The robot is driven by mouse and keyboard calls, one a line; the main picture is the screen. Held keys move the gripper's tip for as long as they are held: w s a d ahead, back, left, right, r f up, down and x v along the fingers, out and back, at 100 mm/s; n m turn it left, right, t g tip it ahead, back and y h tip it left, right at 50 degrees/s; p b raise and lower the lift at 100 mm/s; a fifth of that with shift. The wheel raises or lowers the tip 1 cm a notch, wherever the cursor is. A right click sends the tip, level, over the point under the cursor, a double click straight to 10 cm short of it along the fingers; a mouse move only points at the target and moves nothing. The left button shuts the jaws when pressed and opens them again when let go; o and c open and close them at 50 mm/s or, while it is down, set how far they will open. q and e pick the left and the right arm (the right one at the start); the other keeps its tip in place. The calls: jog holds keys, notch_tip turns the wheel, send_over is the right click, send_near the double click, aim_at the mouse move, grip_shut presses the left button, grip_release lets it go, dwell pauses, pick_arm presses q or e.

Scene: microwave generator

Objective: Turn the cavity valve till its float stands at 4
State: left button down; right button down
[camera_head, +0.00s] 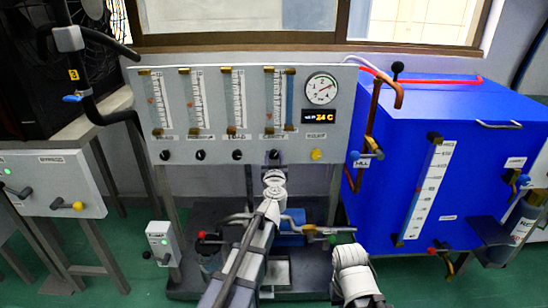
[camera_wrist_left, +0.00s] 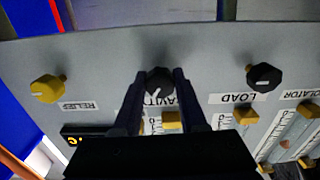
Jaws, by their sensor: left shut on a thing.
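The cavity valve is a black knob (camera_head: 274,155) low on the grey panel, under the rightmost of the upright flow tubes. In the left wrist view the same knob (camera_wrist_left: 157,82), with a white pointer line, sits between my fingertips above a partly covered label. My left gripper (camera_wrist_left: 158,76) is shut on it; in the head view the gripper (camera_head: 274,166) reaches up to the panel and partly covers the knob's surroundings. The cavity flow tube (camera_head: 270,100) stands above; its float and scale numbers are too small to read. My right gripper is not in view.
Other black knobs (camera_head: 237,155) and a yellow relief knob (camera_head: 316,155) flank the valve. A round gauge (camera_head: 321,89) and a digital display (camera_head: 318,117) are at upper right. A blue tank (camera_head: 470,120) stands right; pipes and a pump lie below.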

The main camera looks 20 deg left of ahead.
pick_arm(q)
jog(key=n, duration=0.4)
dwell(0.3)
jog(key=shift+c, duration=2.3)
grip_release()
jog(key=v, duration=0.7)
jog(key=shift+s, duration=0.4)
jog(key=shift+d+r, duration=0.1)
jog(key=shift+d, duration=0.2)
